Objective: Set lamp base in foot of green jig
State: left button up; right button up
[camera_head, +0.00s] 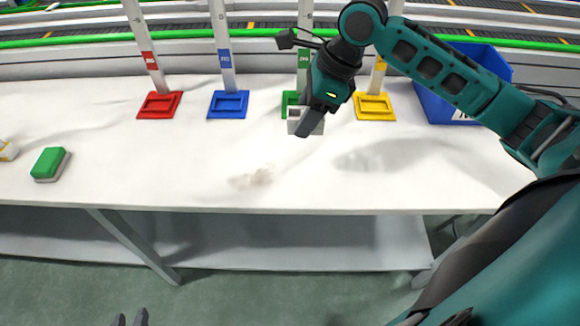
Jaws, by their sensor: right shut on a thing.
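The green jig (290,100) stands at the back of the white table, its tall post rising behind my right arm. Its foot is partly hidden by my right gripper. My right gripper (308,124) points down just in front of the green foot and is shut on a small light-grey block, which looks like the lamp base (293,117). The block overlaps the front of the green foot in the picture; I cannot tell whether it touches it or is in it. My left gripper (130,319) shows only as two dark fingertips at the bottom edge, apart and empty.
Red (159,105), blue (228,104) and yellow (375,107) jigs stand in the same row. A blue bin (448,108) is at the back right. A green and white sponge (49,165) lies at the left. The table's (150,165) front middle is clear apart from a brown stain.

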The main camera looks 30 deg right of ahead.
send_over(296, 177)
jog(key=d, duration=0.1)
jog(key=f, duration=1)
jog(key=shift+s+d+f, duration=0.1)
jog(key=shift+s, duration=0.3)
notch_tip(296, 177, down, 5)
jog(key=shift+r+b, duration=0.2)
jog(key=shift+b, duration=0.45)
jog(key=shift+f, duration=0.3)
jog(key=o, duration=1.1)
jog(key=shift+f, duration=0.1)
jog(key=shift+c, duration=0.2)
